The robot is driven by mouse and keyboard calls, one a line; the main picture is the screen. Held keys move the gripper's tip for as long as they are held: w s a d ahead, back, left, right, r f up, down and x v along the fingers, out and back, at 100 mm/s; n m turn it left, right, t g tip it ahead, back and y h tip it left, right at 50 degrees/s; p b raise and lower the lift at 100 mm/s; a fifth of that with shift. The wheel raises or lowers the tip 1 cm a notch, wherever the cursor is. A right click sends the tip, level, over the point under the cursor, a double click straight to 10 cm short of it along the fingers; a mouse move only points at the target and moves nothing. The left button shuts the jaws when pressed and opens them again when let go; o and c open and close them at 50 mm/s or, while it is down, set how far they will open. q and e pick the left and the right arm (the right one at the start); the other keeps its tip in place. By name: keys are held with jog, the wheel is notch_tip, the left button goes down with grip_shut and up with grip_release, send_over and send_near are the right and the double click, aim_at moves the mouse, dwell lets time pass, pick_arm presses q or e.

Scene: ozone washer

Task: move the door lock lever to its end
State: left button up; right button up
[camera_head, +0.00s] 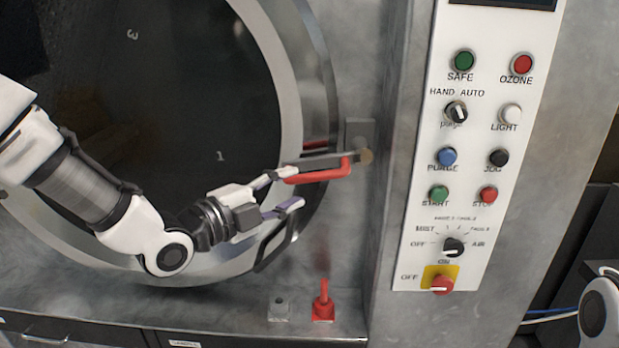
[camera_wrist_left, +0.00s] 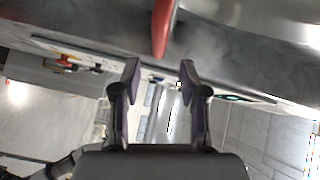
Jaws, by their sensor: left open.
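The door lock lever appears to be the grey bar with a red grip (camera_head: 322,172). It lies nearly level across the right rim of the round door, its right end at a grey plate on the frame. My left gripper (camera_head: 292,188) is open, its upper finger by the left end of the lever and its lower finger beneath. Contact cannot be told. In the left wrist view the red grip (camera_wrist_left: 162,28) shows above and between the open fingers (camera_wrist_left: 158,78), not between their tips. My right gripper is not in view.
The large round door (camera_head: 170,130) fills the left. A control panel (camera_head: 475,165) with buttons and knobs stands to the right. A small red lever (camera_head: 323,303) stands upright on the ledge below. A dark rectangular frame (camera_head: 273,247) sits on the lower door rim, close under my left gripper.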

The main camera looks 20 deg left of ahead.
aim_at(315, 178)
pick_arm(q)
jog(key=shift+w+d+r+p, duration=0.15)
jog(key=shift+w+d+p, duration=0.4)
jog(key=shift+w+d, duration=0.5)
jog(key=w, duration=0.1)
jog(key=w+d+p, duration=0.1)
jog(key=w, duration=0.1)
jog(key=w+p, duration=0.1)
jog(key=w, duration=0.1)
jog(key=shift+d+f, duration=0.15)
jog(key=shift+f, duration=0.15)
jog(key=shift+d, duration=0.4)
jog(key=shift+a, duration=0.25)
grip_shut()
